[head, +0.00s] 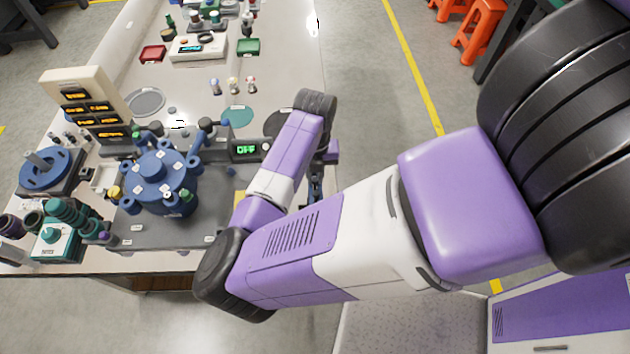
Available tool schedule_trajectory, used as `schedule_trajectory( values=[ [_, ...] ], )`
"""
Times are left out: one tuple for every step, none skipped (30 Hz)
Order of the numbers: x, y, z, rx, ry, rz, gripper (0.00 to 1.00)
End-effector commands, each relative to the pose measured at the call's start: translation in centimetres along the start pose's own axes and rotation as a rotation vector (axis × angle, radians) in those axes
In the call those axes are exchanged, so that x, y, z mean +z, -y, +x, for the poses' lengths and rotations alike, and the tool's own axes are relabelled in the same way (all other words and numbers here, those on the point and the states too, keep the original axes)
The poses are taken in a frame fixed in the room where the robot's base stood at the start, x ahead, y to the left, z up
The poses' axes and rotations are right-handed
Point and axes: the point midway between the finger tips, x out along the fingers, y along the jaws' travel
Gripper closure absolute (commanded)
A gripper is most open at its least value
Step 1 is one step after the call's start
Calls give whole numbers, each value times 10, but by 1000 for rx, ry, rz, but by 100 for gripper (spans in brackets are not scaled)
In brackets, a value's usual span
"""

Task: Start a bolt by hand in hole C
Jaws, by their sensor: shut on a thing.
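A blue round housing (163,170) with a raised hub and several lugs around it stands on a grey plate (150,233) on the table. Small pale labels show on it, too small to read, so I cannot tell which hole is C. My gripper (317,186) is mostly hidden behind my own forearm, to the right of the housing and apart from it, near the table's right edge. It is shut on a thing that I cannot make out. No loose bolt can be made out clearly.
A small display reading OFF (246,149) stands right of the housing. A beige panel with orange displays (85,100) rises behind left. A blue reel-like stand (45,168) and a teal device (58,243) crowd the left. Red (152,54) and green (248,46) trays lie farther back.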

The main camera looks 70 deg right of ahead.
Motion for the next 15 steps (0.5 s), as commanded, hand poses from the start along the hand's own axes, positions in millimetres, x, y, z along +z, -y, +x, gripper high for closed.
schedule_trajectory(
  values=[
    [0,0,-1,0,0,0,100],
    [0,0,-1,0,0,0,100],
    [0,0,-2,0,0,0,100],
    [0,0,-4,0,0,0,100],
    [0,0,-5,1,0,1,100],
    [0,0,-7,1,0,1,100],
    [0,0,-9,1,0,1,100],
    [0,0,-11,1,0,1,100],
    [0,0,-13,1,0,1,100],
    [0,0,-15,1,0,1,100],
    [0,0,-17,1,0,1,100],
    [0,0,-19,1,0,1,100],
    [0,0,-20,1,0,1,100],
    [0,0,-22,1,0,1,100],
    [0,0,-24,1,0,1,100]
  ],
)
